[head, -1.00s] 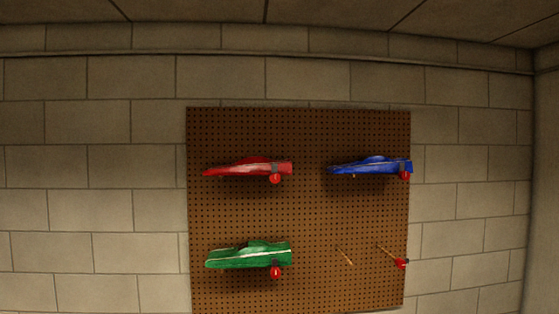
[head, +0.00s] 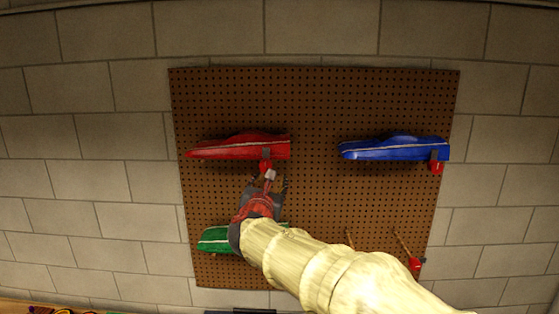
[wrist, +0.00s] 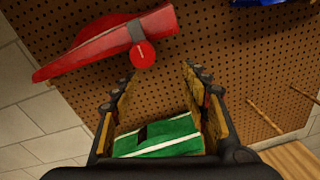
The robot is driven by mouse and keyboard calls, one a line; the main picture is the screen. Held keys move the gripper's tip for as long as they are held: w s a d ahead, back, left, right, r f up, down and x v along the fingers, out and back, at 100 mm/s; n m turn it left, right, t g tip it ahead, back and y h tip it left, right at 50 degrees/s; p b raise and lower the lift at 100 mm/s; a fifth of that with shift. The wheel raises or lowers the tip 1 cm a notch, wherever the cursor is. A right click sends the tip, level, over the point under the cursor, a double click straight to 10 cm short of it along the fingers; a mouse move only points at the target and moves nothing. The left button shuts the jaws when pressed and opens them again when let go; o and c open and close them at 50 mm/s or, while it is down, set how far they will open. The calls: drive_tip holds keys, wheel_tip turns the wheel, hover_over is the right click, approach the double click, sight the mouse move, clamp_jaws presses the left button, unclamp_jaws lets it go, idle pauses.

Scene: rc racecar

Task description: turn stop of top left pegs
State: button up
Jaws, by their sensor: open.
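The top left pegs carry a red car (head: 238,147) on the pegboard. Their stop shows as a dark strap with a round red knob (wrist: 142,54) at the car's right end; in the head view the red knob (head: 265,166) is just above my gripper. My gripper (head: 269,180) is open, with its fingers reaching up toward the knob. In the wrist view the gripper's fingertips (wrist: 158,72) stand apart just below the knob, with nothing between them at the tips. The pegs themselves are hidden behind the car.
A blue car (head: 395,148) hangs at top right with its own red stop (head: 436,168). A green car (head: 213,239) hangs at lower left, partly hidden by my arm. Bare pegs (head: 402,243) stick out at lower right. Pegboard (head: 315,110) between the upper cars is clear.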

sight(265, 168)
drive_tip(key=w+n, duration=0.1)
drive_tip(key=w, duration=0.1)
drive_tip(key=w+a+r+n+p, duration=0.1)
drive_tip(key=w, duration=0.2)
drive_tip(key=w+r+n+y+p, duration=0.1)
drive_tip(key=w, duration=0.1)
drive_tip(key=shift+w+a+n+t, duration=0.15)
drive_tip(key=shift+w+n+t, duration=0.15)
drive_tip(key=c, duration=0.3)
drive_tip(key=c, duration=0.8)
drive_tip(key=shift+c, duration=0.5)
